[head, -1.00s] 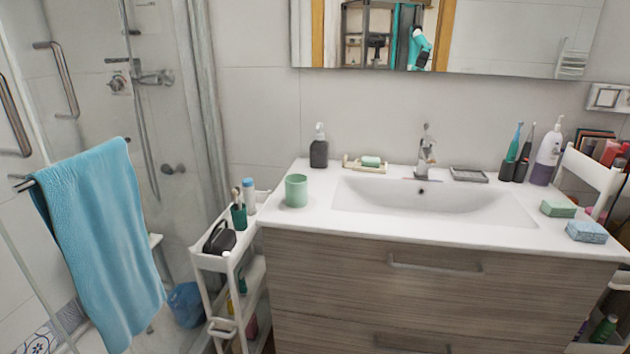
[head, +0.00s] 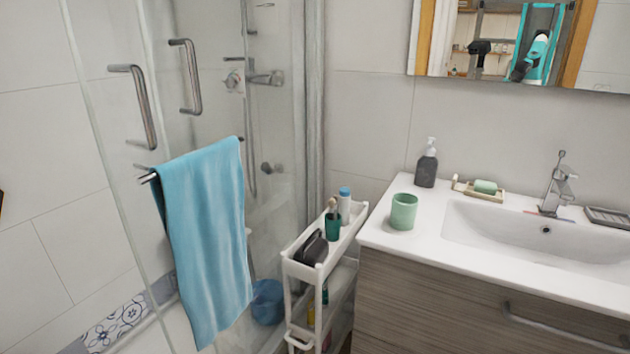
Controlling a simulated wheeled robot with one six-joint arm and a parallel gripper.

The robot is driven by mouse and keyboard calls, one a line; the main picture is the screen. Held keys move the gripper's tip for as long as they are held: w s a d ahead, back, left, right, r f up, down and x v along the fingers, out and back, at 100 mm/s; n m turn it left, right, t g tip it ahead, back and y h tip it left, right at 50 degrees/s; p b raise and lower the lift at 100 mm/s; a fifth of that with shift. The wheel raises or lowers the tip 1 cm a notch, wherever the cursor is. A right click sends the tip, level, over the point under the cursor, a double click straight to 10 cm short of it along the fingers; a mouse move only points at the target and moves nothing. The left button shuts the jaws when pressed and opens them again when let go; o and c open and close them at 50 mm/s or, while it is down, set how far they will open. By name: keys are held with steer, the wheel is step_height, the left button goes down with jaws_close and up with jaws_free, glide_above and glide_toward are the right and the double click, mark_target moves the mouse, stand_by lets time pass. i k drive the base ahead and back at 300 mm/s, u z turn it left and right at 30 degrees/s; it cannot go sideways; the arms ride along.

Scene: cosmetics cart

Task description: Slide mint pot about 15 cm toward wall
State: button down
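The mint pot (head: 403,212) is a pale green, open-topped cup. It stands upright on the left part of the white sink counter (head: 392,242), near the left edge and left of the basin. A dark soap dispenser (head: 427,165) stands behind it, closer to the wall (head: 372,110), with a gap between them. My gripper is not directly in view. The mirror shows a small reflection of a teal and white arm, too small to tell the gripper's state.
A soap dish (head: 485,188) and the faucet (head: 556,188) are right of the dispenser. A blue towel (head: 205,240) hangs on the shower door. Counter just behind the pot is bare.

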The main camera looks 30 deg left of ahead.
mark_target(404, 206)
steer(key=u, duration=0.65)
steer(key=i, duration=1.4)
steer(key=z, duration=0.05)
